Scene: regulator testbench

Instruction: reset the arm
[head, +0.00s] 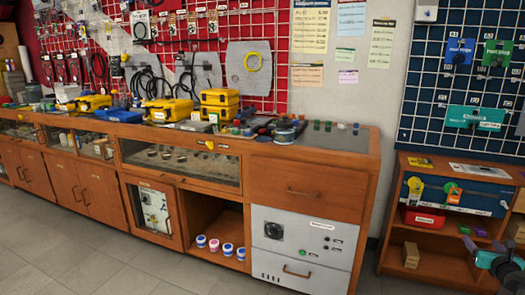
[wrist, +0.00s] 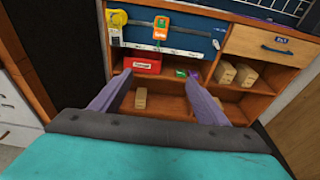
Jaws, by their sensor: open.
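My gripper (wrist: 160,95) shows in the wrist view with its two purple-grey fingers spread apart and nothing between them. It points toward the open wooden shelf unit (wrist: 265,107), whose contents show beyond the fingertips. In the head view, part of my gripper (head: 492,257) shows at the lower right edge, in front of the shelf unit's lower right side. Its fingertips are hard to make out there.
The shelf unit holds a red box (wrist: 143,65), a tan block (wrist: 141,98) and more blocks (wrist: 225,73). A blue panel (head: 460,194) carries yellow and orange tags. A long wooden workbench (head: 310,185) stands left. Grey floor (head: 60,250) is clear.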

